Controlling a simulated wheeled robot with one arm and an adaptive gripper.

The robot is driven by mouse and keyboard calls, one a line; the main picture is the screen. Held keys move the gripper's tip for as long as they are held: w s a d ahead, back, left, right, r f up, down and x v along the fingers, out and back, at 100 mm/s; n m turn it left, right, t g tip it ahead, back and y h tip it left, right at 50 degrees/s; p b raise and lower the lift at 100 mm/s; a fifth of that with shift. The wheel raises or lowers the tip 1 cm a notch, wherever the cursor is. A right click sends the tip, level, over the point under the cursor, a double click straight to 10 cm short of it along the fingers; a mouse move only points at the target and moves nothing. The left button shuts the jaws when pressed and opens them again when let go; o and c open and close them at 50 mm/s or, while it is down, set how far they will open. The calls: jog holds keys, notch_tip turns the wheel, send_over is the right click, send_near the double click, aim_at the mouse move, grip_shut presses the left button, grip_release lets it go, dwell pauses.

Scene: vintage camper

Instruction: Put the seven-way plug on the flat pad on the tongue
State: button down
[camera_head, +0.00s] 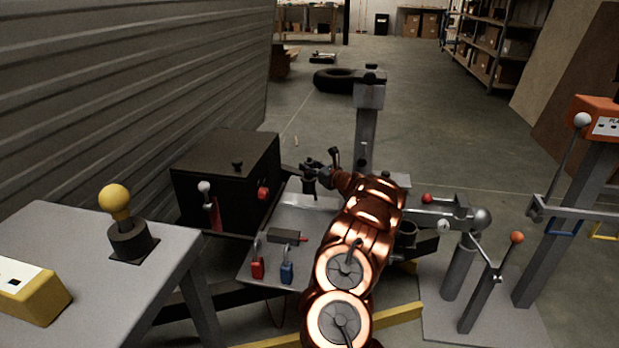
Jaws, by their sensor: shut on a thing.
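My gripper (314,177) is at the end of my copper arm, above the far part of the grey tongue plate (262,262). It is shut on a small dark cylindrical piece, which looks like the seven-way plug (309,188). The plug hangs upright below the fingers. A paler flat patch, perhaps the flat pad (318,202), shows on the plate just beneath it. I cannot tell whether the plug touches the surface. My arm hides the right part of the plate.
A black box (220,180) with a red knob stands left of the plate. A red padlock (257,268), a blue padlock (287,272) and a dark block (285,236) are near the front. A grey post (366,130) rises behind; a lever stand (485,290) is right.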

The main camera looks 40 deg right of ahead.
aim_at(312, 177)
jog(key=shift+f+b, duration=0.6)
jog(key=shift+f, duration=1.15)
jog(key=shift+f, duration=0.25)
jog(key=c, duration=0.8)
grip_release()
jog(key=shift+o, duration=0.2)
jog(key=shift+r, duration=0.15)
jog(key=shift+s+r, duration=0.15)
jog(key=shift+r, duration=0.05)
jog(key=s+p, duration=0.2)
jog(key=s, duration=0.5)
jog(key=shift+s, duration=0.2)
jog(key=shift+r, duration=0.15)
